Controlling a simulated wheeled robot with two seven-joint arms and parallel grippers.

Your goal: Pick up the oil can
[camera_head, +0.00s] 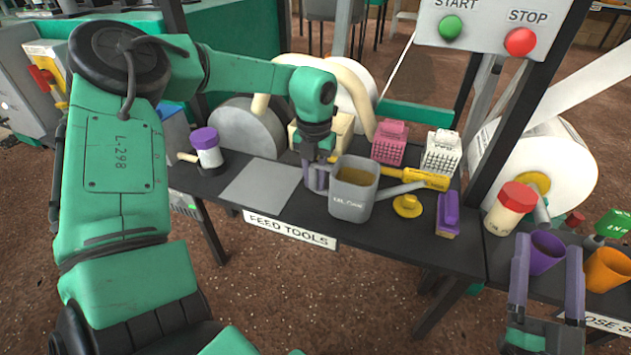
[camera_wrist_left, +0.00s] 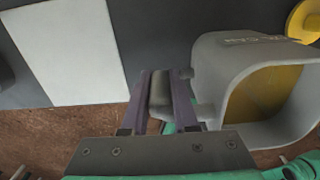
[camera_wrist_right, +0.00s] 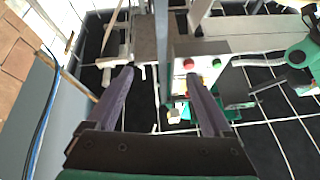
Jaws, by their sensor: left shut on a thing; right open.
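The oil can (camera_head: 353,192) is a grey, square-sided open can with a yellowish inside and lettering on its front. It appears upright at the middle of the dark feed tools table (camera_head: 290,205). My left gripper (camera_head: 318,180) is at the can's left side, shut on its handle. In the left wrist view the can (camera_wrist_left: 215,62) is at the right, and the fingers (camera_wrist_left: 163,98) close around the grey handle. I cannot tell whether the can's base touches the table. My right gripper (camera_head: 545,290) is open and empty at the lower right, and its fingers (camera_wrist_right: 160,95) are apart.
A purple-lidded jar (camera_head: 207,150), a pink basket-like block (camera_head: 389,142), a white one (camera_head: 441,152), a yellow-handled tool (camera_head: 425,178) and a purple-and-yellow brush (camera_head: 448,215) stand around the can. A grey mat (camera_head: 262,188) lies left of it. A red-lidded jar (camera_head: 510,208) is at the right.

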